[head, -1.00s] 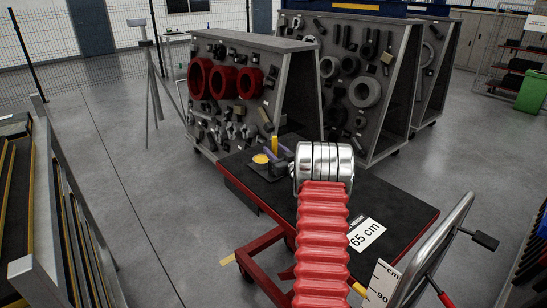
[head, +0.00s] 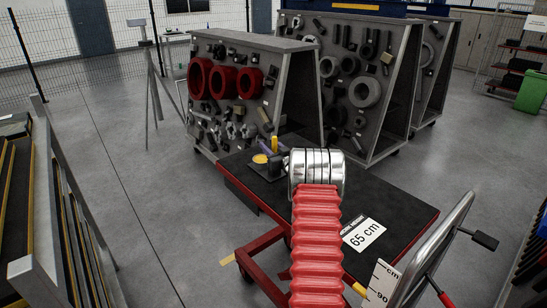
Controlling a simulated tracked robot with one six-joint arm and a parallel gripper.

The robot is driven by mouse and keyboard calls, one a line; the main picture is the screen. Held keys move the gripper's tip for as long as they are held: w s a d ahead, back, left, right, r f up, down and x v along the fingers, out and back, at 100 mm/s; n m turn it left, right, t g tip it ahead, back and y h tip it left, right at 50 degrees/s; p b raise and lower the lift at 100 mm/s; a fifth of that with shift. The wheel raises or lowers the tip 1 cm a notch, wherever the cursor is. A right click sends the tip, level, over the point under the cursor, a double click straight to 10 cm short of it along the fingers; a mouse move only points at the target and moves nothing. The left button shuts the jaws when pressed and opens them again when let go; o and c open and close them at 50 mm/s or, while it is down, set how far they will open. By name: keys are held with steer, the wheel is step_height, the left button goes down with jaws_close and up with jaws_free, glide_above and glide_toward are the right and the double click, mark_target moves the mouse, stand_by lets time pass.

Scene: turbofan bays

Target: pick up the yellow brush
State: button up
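A small upright yellow piece (head: 275,143) stands at the far left part of the cart top, and a flat round yellow piece (head: 260,158) lies just in front of it. I cannot tell for sure which is the yellow brush. A purple item (head: 267,149) and dark parts are beside them. My arm, with a red ribbed sleeve and a silver end, reaches over the cart just right of these things. My gripper's fingers are hidden behind the silver end, apart from perhaps a dark bit at its left.
A metal rack (head: 45,255) is at left. A framed handle (head: 440,255) is at front right.

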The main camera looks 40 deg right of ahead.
jaws_close()
stand_by(0.4)
step_height(320, 180, up, 10)
stand_by(0.6)
stand_by(0.4)
